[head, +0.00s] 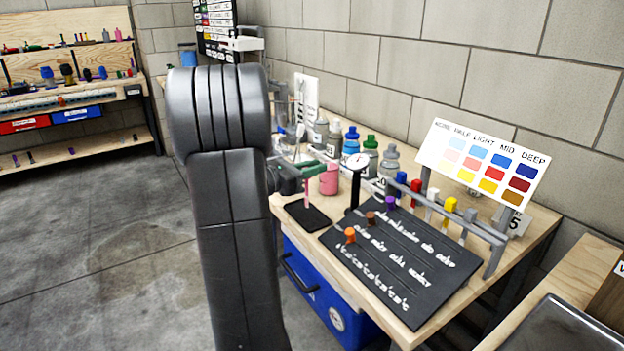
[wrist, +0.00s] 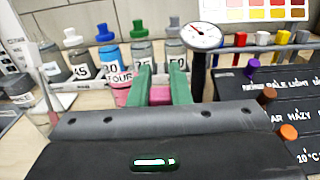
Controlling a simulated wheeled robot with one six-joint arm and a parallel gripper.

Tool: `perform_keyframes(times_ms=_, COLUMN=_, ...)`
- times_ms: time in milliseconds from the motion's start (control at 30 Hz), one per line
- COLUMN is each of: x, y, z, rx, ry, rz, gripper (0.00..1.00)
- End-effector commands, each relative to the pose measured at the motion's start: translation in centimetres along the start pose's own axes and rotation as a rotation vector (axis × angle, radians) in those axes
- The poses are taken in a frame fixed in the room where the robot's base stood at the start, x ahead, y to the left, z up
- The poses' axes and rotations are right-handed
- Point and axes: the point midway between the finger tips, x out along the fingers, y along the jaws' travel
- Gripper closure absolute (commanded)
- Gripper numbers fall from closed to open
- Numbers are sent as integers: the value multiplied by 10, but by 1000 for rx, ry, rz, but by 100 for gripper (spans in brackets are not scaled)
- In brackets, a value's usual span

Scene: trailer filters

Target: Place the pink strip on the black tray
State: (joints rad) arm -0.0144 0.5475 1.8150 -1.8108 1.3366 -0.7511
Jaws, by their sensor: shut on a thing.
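My gripper (head: 310,169) has green fingers and is shut on the pink strip (head: 307,193). The strip hangs down upright over the small black tray (head: 309,216) on the bench; I cannot tell whether its lower end touches the tray. In the wrist view, my gripper (wrist: 162,85) has pink (wrist: 160,96) between its two green fingers. The tray lies flat near the bench's left edge in the head view; in the wrist view I cannot make it out, as my gripper body fills the lower part.
A pink jar (head: 329,180) stands just behind the strip. Capped bottles (head: 371,155) line the wall. A dial gauge (head: 356,163) stands right of the tray, beside a black lettered board (head: 402,255) with coloured pegs. A colour chart (head: 482,163) stands behind a peg rack.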

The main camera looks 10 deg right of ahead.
Motion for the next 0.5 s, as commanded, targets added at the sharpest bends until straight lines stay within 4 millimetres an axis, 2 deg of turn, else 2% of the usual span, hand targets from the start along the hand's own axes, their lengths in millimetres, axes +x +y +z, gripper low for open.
perform_keyframes(times_ms=33, x=0, y=0, z=-11, rx=-4, ry=1, rz=0, gripper=100)
perform_keyframes(times_ms=100, x=0, y=0, z=-20, rx=-3, ry=1, rz=1, gripper=100)
perform_keyframes(times_ms=500, x=0, y=0, z=-25, rx=0, ry=0, rz=0, gripper=100)
